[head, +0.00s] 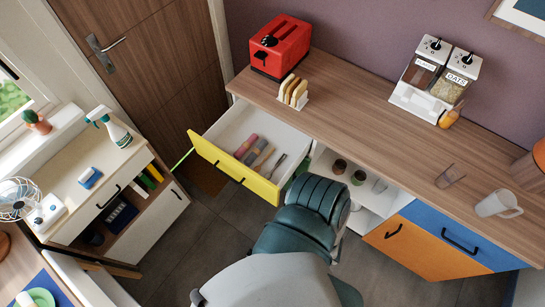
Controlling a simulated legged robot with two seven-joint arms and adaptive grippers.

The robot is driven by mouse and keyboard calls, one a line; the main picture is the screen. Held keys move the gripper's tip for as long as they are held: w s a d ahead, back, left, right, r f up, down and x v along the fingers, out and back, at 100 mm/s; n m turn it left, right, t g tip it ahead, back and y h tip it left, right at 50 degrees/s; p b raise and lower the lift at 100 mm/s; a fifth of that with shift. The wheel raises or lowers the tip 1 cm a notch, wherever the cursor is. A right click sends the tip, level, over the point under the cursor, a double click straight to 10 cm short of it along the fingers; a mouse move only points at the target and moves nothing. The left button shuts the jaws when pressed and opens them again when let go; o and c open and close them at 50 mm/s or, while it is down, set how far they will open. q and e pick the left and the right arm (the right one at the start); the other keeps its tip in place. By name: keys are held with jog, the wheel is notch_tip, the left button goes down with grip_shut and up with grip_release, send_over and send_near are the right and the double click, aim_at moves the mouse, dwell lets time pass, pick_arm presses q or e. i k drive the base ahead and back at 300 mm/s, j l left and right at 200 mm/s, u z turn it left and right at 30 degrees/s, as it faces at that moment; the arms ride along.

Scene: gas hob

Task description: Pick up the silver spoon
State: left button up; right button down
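A grey utensil (278,165) lies in the open yellow-fronted drawer (232,169), near its right end; it may be the silver spoon, but it is too small to tell. Several slim pink, brown and grey items (255,151) lie to its left in the drawer. My dark green and grey arm rises from the bottom centre, with its upper part just right of the drawer. No gripper fingers show, so I cannot see either gripper or whether it is open.
The wooden counter (370,125) carries a red toaster (280,46), a toast rack (293,91), cereal dispensers (435,78), a glass (450,176) and a white mug (498,205). Jars (358,177) stand on an open shelf. A white cabinet (95,190) stands left, with floor between.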

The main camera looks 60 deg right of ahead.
aim_at(268, 175)
jog(key=z, duration=2.1)
